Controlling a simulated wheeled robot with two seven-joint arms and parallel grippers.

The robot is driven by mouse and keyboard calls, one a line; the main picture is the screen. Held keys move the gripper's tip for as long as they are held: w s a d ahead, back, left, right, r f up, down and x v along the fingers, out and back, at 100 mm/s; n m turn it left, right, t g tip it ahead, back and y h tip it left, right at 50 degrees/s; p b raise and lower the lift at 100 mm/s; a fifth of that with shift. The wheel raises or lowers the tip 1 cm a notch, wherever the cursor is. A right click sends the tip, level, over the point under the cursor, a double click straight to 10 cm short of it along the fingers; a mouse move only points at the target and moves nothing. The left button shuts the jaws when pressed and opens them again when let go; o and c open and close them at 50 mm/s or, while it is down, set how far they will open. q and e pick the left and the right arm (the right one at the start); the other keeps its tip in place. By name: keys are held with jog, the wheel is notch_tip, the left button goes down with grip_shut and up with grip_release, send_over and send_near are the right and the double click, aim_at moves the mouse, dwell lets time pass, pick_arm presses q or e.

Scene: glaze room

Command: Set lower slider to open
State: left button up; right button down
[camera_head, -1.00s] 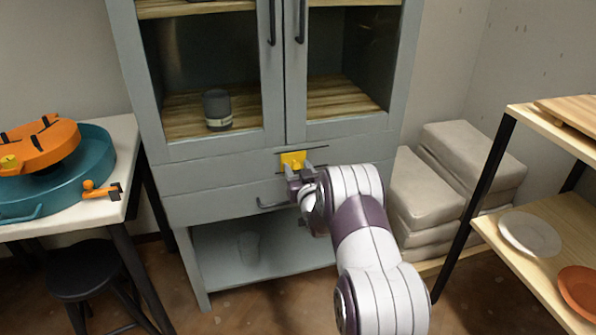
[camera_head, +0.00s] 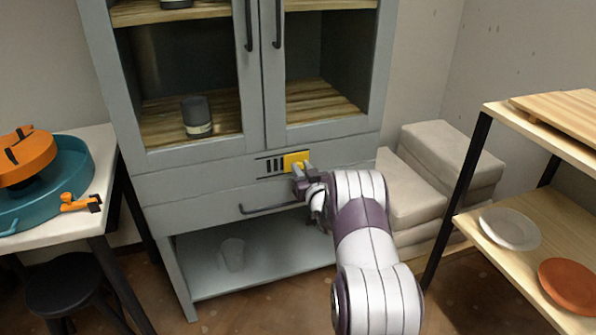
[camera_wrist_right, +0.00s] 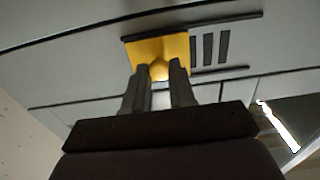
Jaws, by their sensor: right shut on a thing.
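The lower slider is a yellow plate (camera_head: 295,161) on the grey cabinet front, below the glass doors. It sits between two dark rails, at their right part, with several dark vertical slots exposed to its left. In the right wrist view, the yellow slider (camera_wrist_right: 174,46) has a rounded knob, and the slots lie on its right. My right gripper (camera_head: 300,175) is at the slider; its fingers (camera_wrist_right: 159,75) are shut on the knob. My left gripper is not in view.
A drawer handle (camera_head: 270,209) is just below the slider. A table with a teal and orange wheel (camera_head: 45,185) stands at left, a black stool (camera_head: 65,283) beneath. Grey bags (camera_head: 440,160) and a wooden shelf (camera_head: 520,210) stand at right.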

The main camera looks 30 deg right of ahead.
jog(key=c, duration=1.1)
grip_release()
jog(key=shift+d, duration=0.2)
jog(key=shift+o, duration=0.8)
jog(key=shift+s+d, duration=0.1)
jog(key=p+v, duration=0.3)
jog(key=v, duration=0.9)
jog(key=shift+s+a, duration=0.2)
jog(key=shift+s, duration=0.1)
